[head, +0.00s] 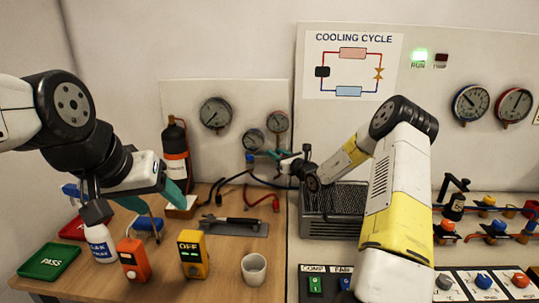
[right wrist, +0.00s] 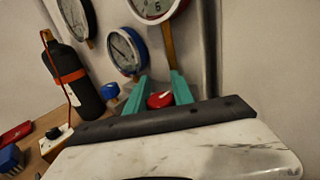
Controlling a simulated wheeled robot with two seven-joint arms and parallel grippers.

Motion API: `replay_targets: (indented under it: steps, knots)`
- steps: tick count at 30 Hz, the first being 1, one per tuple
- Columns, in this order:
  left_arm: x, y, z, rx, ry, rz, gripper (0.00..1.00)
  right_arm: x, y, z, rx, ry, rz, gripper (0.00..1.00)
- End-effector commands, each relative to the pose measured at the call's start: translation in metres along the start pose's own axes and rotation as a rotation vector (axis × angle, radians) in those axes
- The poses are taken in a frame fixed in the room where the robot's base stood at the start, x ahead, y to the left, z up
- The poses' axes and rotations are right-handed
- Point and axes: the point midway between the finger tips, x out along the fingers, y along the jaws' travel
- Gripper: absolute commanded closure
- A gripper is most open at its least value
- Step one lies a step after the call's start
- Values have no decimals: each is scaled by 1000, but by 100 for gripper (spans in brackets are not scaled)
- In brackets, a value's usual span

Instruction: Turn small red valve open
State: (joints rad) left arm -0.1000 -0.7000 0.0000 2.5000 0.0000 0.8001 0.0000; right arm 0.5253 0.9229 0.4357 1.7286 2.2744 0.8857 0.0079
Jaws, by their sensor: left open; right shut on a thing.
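The small red valve (right wrist: 160,100) shows in the right wrist view as a red knob below the gauges. My right gripper (right wrist: 160,92) has its two teal fingers on either side of it and is shut on it. In the head view the right gripper (head: 268,154) reaches the gauge manifold on the left wall panel, and I cannot make out the red knob there. A blue knob (right wrist: 110,91) sits just left of the fingers. My left gripper (head: 156,204) is open and empty above the left side of the bench.
Gauges (head: 253,139) hang above the valve, and a black cylinder (head: 176,155) stands left of it. Hoses (head: 262,200) lie below.

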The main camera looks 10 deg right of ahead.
Motion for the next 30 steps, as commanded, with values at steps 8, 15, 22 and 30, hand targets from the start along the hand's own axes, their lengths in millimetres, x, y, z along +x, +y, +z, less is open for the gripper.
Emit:
replay_targets:
  steps: [8, 15, 22, 30]
  knots:
    - [0, 0, 0, 0, 0, 0, 39, 0, 0, -1, 0, 1, 0, 62]
    - [0, 0, 0, 0, 0, 0, 39, -1, 0, 0, 0, 1, 0, 62]
    - [0, 0, 0, 0, 0, 0, 39, -26, -1, 0, -1, 2, -1, 62]
    - [0, 0, 0, 0, 0, 0, 39, -68, -1, -1, -1, 2, -1, 62]
